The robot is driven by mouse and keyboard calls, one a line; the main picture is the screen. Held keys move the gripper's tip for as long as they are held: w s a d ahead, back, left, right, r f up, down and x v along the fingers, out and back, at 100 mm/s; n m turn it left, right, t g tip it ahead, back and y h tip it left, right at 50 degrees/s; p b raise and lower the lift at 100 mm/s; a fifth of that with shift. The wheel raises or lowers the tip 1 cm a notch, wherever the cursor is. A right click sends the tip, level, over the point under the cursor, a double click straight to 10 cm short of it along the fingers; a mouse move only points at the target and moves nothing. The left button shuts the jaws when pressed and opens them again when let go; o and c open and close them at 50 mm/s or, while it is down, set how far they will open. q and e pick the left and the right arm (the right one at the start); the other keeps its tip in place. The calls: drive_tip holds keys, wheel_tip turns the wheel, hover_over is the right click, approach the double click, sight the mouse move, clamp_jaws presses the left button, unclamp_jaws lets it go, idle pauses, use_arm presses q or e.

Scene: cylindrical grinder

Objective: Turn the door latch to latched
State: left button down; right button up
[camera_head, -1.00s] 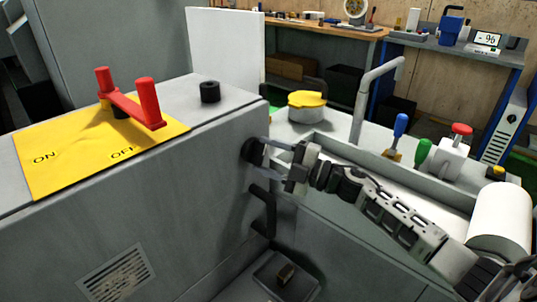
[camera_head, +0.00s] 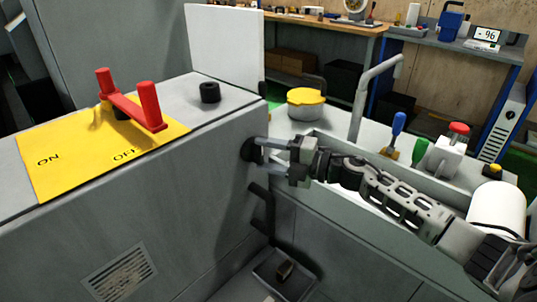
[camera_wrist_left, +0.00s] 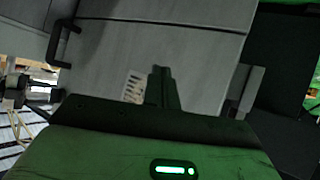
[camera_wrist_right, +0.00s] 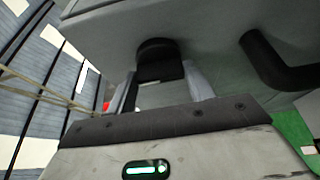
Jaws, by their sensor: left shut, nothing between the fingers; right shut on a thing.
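The door latch looks to be the black round knob (camera_head: 248,149) on the grey cabinet's right-hand face, above a black bar handle (camera_head: 264,208). My right gripper (camera_head: 263,149) reaches it from the right, with its fingers shut on the knob. In the right wrist view the dark knob (camera_wrist_right: 158,62) sits between the fingertips, partly hidden by them. I cannot read the latch's angle. My left gripper (camera_wrist_left: 161,76) is shut and empty in the left wrist view, facing grey panels; it is not visible in the head view.
A red-handled switch (camera_head: 130,102) on a yellow ON/OFF plate and a black knob (camera_head: 210,92) stand on the cabinet top. A yellow-lidded pot (camera_head: 306,101) and a grey post (camera_head: 366,98) stand beyond my right arm. A small tray (camera_head: 300,276) lies below.

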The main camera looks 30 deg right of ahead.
drive_tip(key=o, duration=1)
drive_tip(key=shift+c, duration=0.2)
drive_tip(key=shift+s+d, duration=0.1)
drive_tip(key=b+v, duration=0.1)
drive_tip(key=v, duration=1.4)
drive_tip(key=shift+s+d, duration=0.2)
drive_tip(key=shift+s, duration=0.05)
